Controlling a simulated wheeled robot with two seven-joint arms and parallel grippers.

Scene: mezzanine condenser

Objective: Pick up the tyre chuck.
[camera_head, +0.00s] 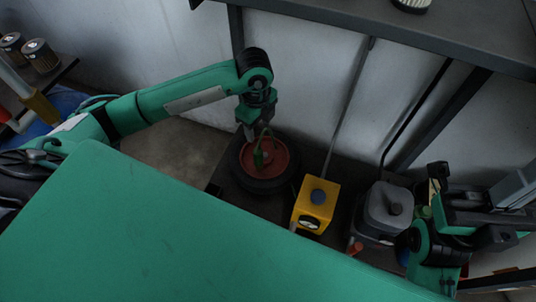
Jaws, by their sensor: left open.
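My left gripper (257,128) points down over a small wheel with a dark tyre (283,181) and a red hub (281,156). Its jaws are open. A small green piece with a thin loop, which looks like the tyre chuck (259,159), is on the red hub just below the fingertips. I cannot tell whether the fingers touch it. My right arm is folded at the right edge, and its jaws cannot be made out.
A yellow box with a gauge (314,200) stands right of the wheel, and a grey container with a knob (386,208) stands further right. A grey shelf (400,29) overhangs the back. Metal canisters (40,55) stand on a surface at the far left.

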